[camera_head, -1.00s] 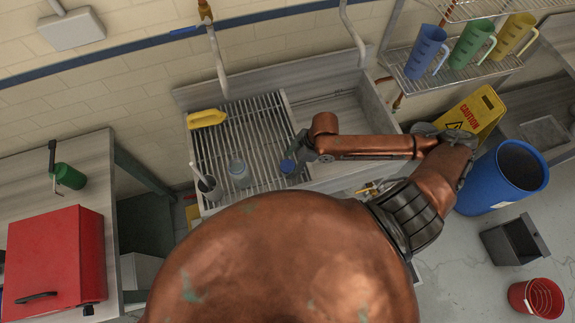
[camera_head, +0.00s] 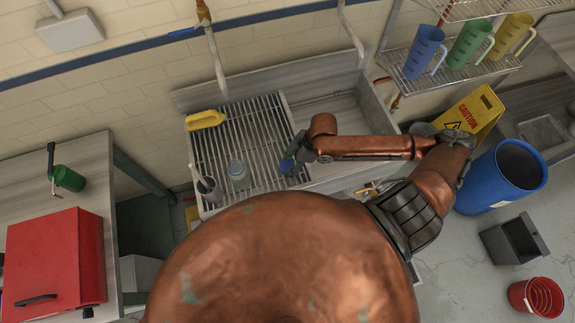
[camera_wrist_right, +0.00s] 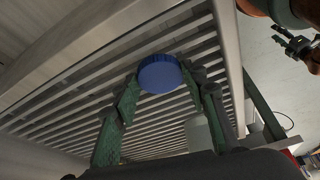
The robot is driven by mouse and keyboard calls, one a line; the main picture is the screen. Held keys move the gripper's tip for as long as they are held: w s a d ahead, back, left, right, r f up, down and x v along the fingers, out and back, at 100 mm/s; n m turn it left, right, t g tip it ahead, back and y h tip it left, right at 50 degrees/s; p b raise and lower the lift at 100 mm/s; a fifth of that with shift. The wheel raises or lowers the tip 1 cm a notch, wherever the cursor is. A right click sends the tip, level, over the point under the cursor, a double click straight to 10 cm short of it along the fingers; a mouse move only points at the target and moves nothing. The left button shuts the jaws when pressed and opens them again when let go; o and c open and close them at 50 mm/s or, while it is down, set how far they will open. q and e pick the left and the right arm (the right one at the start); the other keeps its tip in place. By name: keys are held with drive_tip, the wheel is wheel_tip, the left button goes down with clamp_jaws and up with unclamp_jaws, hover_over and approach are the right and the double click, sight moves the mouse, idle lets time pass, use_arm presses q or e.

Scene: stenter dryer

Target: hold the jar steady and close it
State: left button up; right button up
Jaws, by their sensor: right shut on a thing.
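In the right wrist view the blue lid (camera_wrist_right: 160,75) sits between the fingertips, above the slats. A whitish cylinder, which looks like the jar (camera_wrist_right: 198,132), is partly hidden behind a finger. A dark gripper on a copper arm, apparently my left gripper (camera_wrist_right: 298,48), shows small at the upper right; its jaws are unclear.
The slatted rack (camera_head: 262,125) also holds a yellow bottle (camera_head: 206,119) and a grey cup (camera_head: 209,189) with a stick in it. An open sink basin (camera_head: 340,115) lies right of the rack. A red box (camera_head: 58,258) stands on the left bench.

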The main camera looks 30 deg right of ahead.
sight(284, 166)
drive_tip(key=shift+r, duration=0.5)
wheel_tip(284, 166, up, 2)
drive_tip(key=shift+w+r, duration=0.1)
drive_tip(key=shift+r, duration=0.05)
drive_tip(key=s+a+r+p, duration=0.7)
drive_tip(key=s+r+p, duration=0.2)
drive_tip(key=s+p, duration=0.3)
drive_tip(key=shift+a+r+p, duration=0.35)
drive_tip(key=shift+p, duration=0.75)
drive_tip(key=shift+w, duration=0.1)
